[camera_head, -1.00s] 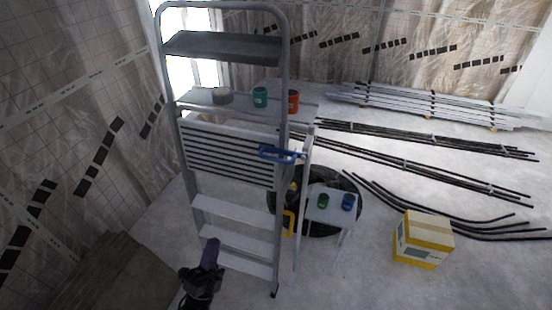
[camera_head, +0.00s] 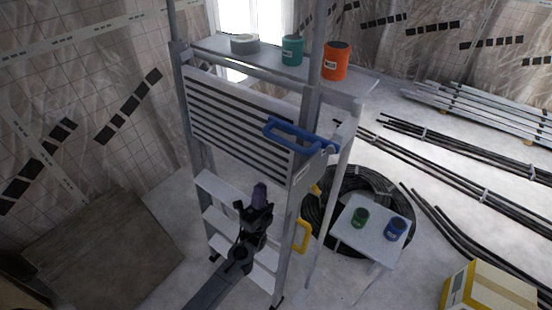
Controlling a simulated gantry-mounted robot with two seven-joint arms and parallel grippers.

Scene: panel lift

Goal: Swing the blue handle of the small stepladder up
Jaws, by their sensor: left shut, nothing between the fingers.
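The blue handle (camera_head: 290,134) is a bent bar on the right side of the grey stepladder (camera_head: 187,125), in front of its slatted panel (camera_head: 225,112). It lies roughly level, sloping slightly down to the right, with its right end at the ladder's side rail. My left gripper (camera_head: 259,194) is black with purplish fingers, pointing up, in front of the lower steps. It is shut and empty, below the handle and to its left, apart from it. My right gripper is out of view.
The ladder's shelf holds a grey roll (camera_head: 244,44), a teal can (camera_head: 292,50) and an orange can (camera_head: 336,61). A yellow handle (camera_head: 303,236) sits lower down. A small white table (camera_head: 377,243) with two cans stands right. A yellow-white box (camera_head: 490,288) is at bottom right.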

